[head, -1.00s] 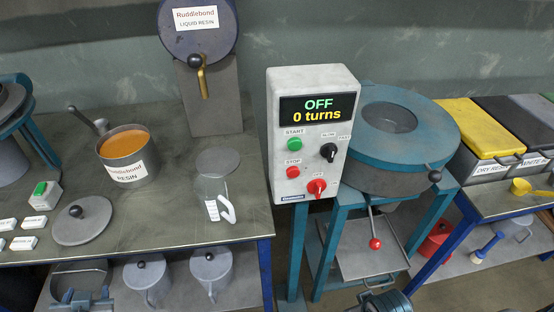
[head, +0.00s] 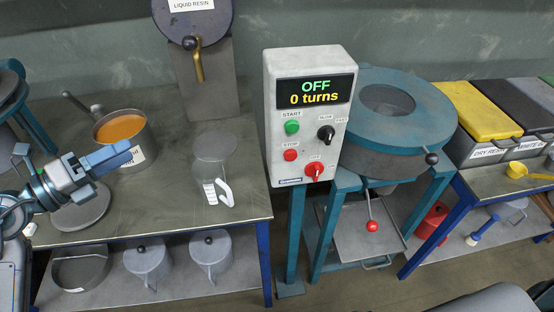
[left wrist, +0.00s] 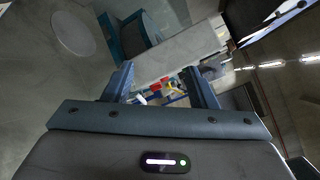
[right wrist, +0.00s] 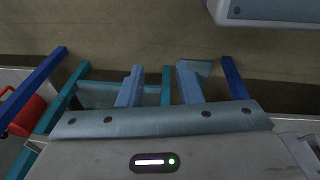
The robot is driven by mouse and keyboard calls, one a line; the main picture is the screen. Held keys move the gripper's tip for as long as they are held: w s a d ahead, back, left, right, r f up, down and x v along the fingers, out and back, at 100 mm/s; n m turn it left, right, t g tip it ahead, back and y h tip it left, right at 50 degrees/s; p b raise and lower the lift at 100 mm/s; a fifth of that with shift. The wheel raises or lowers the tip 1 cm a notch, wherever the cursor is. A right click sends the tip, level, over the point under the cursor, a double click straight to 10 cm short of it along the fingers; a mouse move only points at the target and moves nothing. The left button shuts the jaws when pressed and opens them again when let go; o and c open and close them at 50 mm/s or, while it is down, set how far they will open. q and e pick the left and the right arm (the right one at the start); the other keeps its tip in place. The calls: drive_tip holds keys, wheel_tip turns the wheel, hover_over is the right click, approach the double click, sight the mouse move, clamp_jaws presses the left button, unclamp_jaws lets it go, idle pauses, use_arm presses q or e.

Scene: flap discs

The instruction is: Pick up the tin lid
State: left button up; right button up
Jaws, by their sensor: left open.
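The round grey lid (head: 82,216), which I take as the tin lid, lies flat on the left bench in the head view, in front of the resin pot (head: 128,150). My left arm covers its back part, and its knob is hidden. My left gripper (head: 131,153) is above the bench, in front of the pot in the picture and pointing right. It is open and empty; its spread fingers also show in the left wrist view (left wrist: 160,82). My right gripper (right wrist: 160,80) is open and empty in the right wrist view, over the floor and blue frame bars.
The control box (head: 305,110) and the blue round machine (head: 425,120) stand further right. Lidded cans (head: 148,262) sit on the lower shelf. The bench front between lid and jug is clear.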

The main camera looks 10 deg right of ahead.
use_arm(q)
drive_tip(key=w+a+f+m+g+y, duration=0.1)
drive_tip(key=w+a+f+g+y, duration=0.1)
drive_tip(key=a+f+y, duration=0.25)
drive_tip(key=n+g+y+b, duration=0.2)
drive_tip(key=n+y, duration=0.1)
drive_tip(key=y, duration=0.6)
hover_over(73, 218)
wheel_tip(73, 218, down, 3)
drive_tip(key=shift+w+a+f, duration=0.1)
drive_tip(key=shift+w+f, duration=0.6)
drive_tip(key=shift+f, duration=0.2)
drive_tip(key=shift+w+f, duration=0.1)
drive_tip(key=shift+f, duration=0.15)
drive_tip(key=shift+p+x, duration=0.7)
drive_tip(key=shift+x, duration=2)
use_arm(e)
drive_tip(key=s+f, duration=0.6)
drive_tip(key=f, duration=0.3)
drive_tip(key=shift+s+d+f, duration=0.15)
drive_tip(key=shift+s+d, duration=0.05)
drive_tip(key=shift+s, duration=0.15)
use_arm(q)
drive_tip(key=shift+c, duration=0.4)
drive_tip(key=c, duration=1)
